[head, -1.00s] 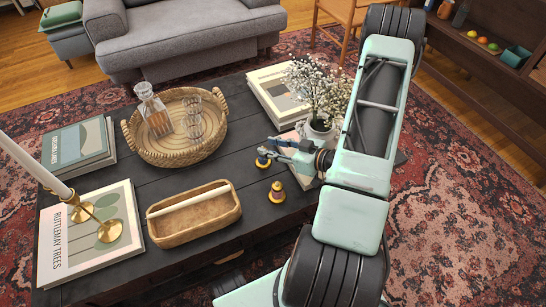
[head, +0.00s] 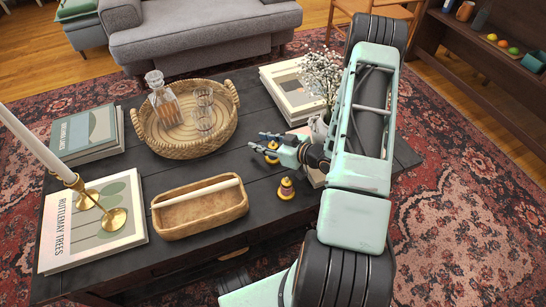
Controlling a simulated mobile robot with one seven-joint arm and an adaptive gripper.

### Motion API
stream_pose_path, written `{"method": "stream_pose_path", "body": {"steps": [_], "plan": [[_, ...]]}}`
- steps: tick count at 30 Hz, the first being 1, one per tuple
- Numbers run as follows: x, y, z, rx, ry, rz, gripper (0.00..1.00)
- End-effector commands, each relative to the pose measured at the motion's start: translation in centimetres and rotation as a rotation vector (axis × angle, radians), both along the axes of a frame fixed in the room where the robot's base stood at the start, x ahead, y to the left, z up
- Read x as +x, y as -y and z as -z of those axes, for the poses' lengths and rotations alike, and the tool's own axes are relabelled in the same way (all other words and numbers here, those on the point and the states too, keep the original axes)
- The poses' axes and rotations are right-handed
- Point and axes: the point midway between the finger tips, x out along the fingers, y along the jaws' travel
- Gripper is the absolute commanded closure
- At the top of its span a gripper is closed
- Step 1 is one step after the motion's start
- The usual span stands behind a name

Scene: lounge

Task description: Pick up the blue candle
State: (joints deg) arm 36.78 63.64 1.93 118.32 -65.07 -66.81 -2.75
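No clearly blue candle shows in the head view. A small yellow-based object (head: 272,158) stands on the dark table beneath my gripper, its upper part hidden by the fingers; I cannot tell whether it is the candle. A similar small piece (head: 286,189), dark pinkish with a yellow base, stands nearer, clear of the gripper. My gripper (head: 259,141) points left above the table, with its two fingers apart and nothing visible between them. A white candle (head: 35,142) stands tilted in a gold holder at left. Another white stick (head: 196,193) lies across the wooden bowl.
The wooden bowl (head: 200,222) and a woven tray (head: 225,128) with a decanter (head: 163,101) and glasses are left of my gripper. More books (head: 130,235) lie at left on the table (head: 270,215).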

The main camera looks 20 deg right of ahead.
Motion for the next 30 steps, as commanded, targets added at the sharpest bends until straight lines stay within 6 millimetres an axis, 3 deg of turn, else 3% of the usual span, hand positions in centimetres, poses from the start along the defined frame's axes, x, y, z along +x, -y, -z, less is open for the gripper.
{"method": "stream_pose_path", "body": {"steps": [6, 15, 30], "plan": [[0.17, -0.04, 0.08, 0.0, -0.001, 0.001, 0.69], [0.15, -0.03, 0.07, 0.0, -0.001, 0.001, 1.0], [0.21, -0.03, -0.22, 0.0, 0.002, 0.002, 1.0]]}}
